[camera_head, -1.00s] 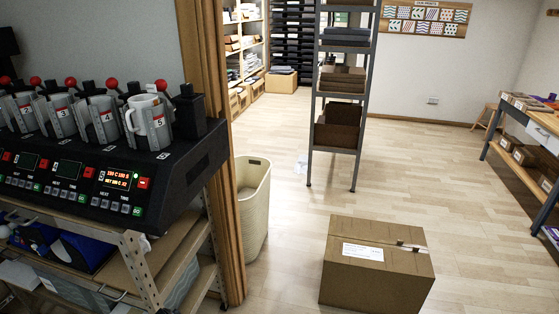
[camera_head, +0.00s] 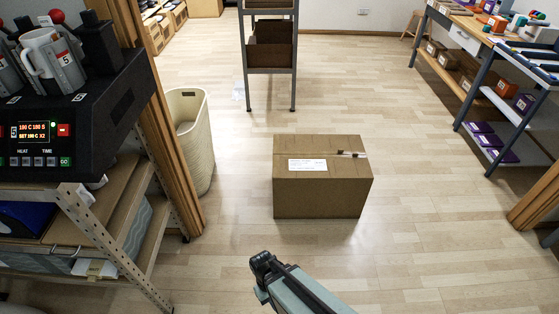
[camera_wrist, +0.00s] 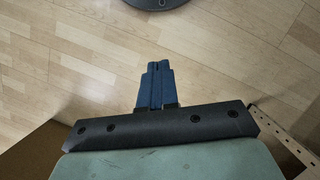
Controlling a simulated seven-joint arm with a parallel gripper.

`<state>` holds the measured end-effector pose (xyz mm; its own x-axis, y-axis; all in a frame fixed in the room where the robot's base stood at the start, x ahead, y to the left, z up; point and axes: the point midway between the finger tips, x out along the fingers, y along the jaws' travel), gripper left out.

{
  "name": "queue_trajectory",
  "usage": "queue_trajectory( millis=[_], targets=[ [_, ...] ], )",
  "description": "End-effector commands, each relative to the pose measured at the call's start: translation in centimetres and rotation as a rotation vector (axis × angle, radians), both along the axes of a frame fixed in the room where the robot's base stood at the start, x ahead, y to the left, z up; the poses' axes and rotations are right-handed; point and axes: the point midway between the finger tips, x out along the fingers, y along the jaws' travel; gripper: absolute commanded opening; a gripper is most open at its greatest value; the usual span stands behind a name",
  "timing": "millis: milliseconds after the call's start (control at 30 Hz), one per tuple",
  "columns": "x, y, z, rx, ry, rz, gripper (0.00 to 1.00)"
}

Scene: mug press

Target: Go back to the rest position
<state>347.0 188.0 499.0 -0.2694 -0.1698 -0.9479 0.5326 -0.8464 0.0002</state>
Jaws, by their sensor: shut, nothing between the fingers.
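My gripper (camera_wrist: 157,72) shows in the wrist view, its two blue fingers together and empty, above the bare wooden floor. In the head view part of my arm shows at the bottom middle, in front of the cardboard box; the fingertips cannot be made out there. The mug press (camera_head: 100,128) stands at the left on a shelf unit, apart from my arm. A white mug (camera_head: 40,52) sits in the press station marked 5, under a red-knobbed lever.
A closed cardboard box (camera_head: 318,190) sits on the floor ahead. A cream bin (camera_head: 190,140) stands beside a wooden post. A metal rack (camera_head: 270,70) stands behind the box. A workbench (camera_head: 470,40) with shelves is at right. Floor between box and bench is clear.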

Motion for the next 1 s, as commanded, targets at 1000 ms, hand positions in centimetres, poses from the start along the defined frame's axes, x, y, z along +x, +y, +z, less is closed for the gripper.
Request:
queue_trajectory(
  millis=[1000],
  targets=[
    [-9.7, -18.5, -6.6, -0.077, 0.26, -0.547, 0.0]
  ],
)
